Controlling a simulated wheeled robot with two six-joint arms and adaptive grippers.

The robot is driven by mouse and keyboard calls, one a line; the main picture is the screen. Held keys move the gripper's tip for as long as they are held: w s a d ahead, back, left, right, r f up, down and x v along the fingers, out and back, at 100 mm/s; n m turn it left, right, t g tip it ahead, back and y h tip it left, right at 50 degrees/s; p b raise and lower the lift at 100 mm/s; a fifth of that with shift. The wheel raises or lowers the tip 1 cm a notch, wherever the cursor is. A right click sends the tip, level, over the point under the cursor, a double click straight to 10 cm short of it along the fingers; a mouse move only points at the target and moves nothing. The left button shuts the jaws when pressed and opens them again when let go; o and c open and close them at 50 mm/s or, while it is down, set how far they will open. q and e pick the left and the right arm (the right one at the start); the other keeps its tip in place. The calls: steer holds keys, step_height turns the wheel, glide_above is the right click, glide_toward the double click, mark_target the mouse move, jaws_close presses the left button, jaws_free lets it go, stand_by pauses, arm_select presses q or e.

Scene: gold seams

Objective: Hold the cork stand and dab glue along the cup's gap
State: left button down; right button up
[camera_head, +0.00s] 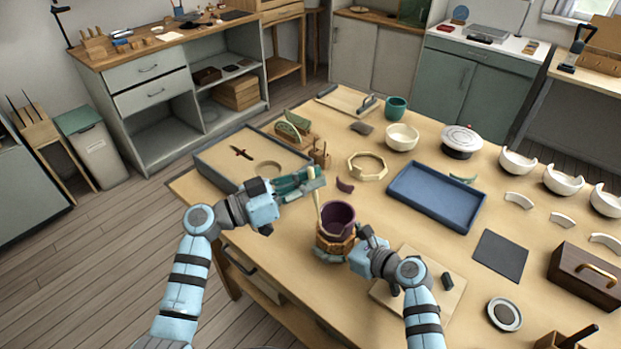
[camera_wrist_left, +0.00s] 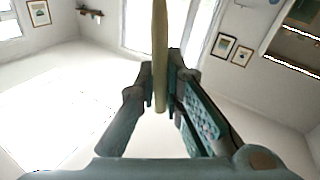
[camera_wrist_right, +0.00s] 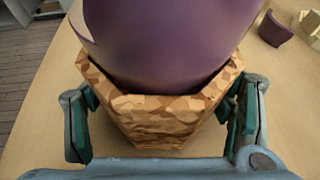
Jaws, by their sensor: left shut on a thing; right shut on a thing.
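The purple cup (camera_head: 338,218) sits upright in the faceted cork stand (camera_head: 334,246) near the table's front edge. My right gripper (camera_wrist_right: 163,112) is shut on the cork stand (camera_wrist_right: 150,130), one finger on each side, and the cup (camera_wrist_right: 165,45) rises above its rim. A pale patch shows on the cup's upper left in the right wrist view; I cannot tell whether it is the gap. My left gripper (camera_head: 313,181) is shut on a thin pale stick (camera_head: 316,208), which hangs nearly upright, its lower end near the cup's left rim. Contact is unclear. The stick (camera_wrist_left: 160,45) also shows in the left wrist view.
A purple shard (camera_head: 345,185) lies behind the cup. A grey-edged tray (camera_head: 219,174) is at the left, a blue tray (camera_head: 436,213) at the right. A wooden ring (camera_head: 368,166), white bowls and shards stand farther back and right. A pale board (camera_head: 440,312) lies beside my right arm.

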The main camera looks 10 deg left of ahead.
arm_select(q)
steer(key=shift+s+d, duration=0.15)
steer(key=shift+s, duration=0.1)
steer(key=shift+f, duration=0.3)
stand_by(0.8)
steer(key=shift+r, duration=0.2)
steer(key=shift+s+d+r, duration=0.15)
steer(key=shift+s+d, duration=0.55)
steer(key=shift+f, duration=0.35)
stand_by(0.8)
